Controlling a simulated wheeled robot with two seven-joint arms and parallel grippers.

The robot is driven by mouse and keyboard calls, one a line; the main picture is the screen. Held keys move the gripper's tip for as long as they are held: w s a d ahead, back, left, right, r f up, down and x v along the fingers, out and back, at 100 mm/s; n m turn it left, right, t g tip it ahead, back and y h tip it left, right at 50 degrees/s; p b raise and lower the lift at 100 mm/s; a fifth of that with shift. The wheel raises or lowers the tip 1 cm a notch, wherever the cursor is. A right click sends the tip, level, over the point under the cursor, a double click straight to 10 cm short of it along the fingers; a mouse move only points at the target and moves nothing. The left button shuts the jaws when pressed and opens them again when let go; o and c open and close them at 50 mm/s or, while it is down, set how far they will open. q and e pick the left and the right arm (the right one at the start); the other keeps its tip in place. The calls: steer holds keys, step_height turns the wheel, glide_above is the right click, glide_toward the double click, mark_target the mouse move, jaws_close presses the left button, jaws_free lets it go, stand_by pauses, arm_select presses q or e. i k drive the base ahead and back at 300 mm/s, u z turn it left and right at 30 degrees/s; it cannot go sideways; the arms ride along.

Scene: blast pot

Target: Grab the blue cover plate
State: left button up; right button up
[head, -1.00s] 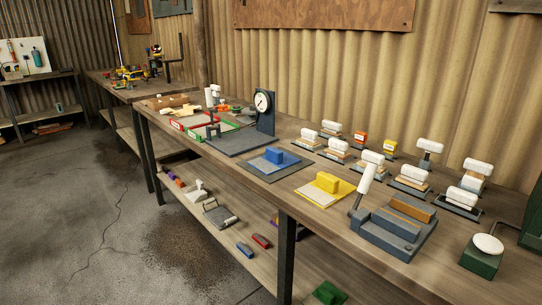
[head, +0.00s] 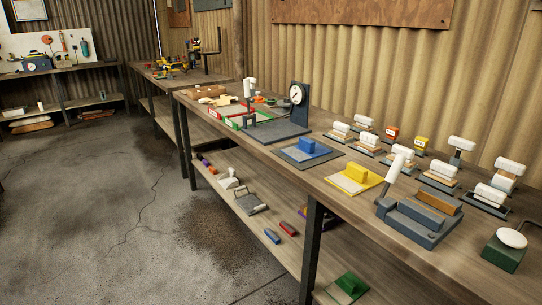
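The blue cover plate (head: 307,148) lies on a dark grey base on the wooden workbench. It is a flat blue plate with a raised blue block as a grip. It sits between the gauge stand (head: 290,115) and the yellow cover plate (head: 355,176). A green cover plate (head: 346,286) lies on the lower shelf. Neither of my grippers shows in the head view.
The workbench (head: 300,190) runs from back left to front right. A grey lever fixture (head: 415,222) and several white-topped pieces stand to the right. Red and green trays (head: 232,117) lie farther left. Open concrete floor (head: 90,210) is at left.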

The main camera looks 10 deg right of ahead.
mark_target(307, 149)
steer(key=u, duration=2.25)
steer(key=i, duration=0.25)
steer(key=z, duration=1)
steer(key=i, duration=1.6)
steer(key=z, duration=0.6)
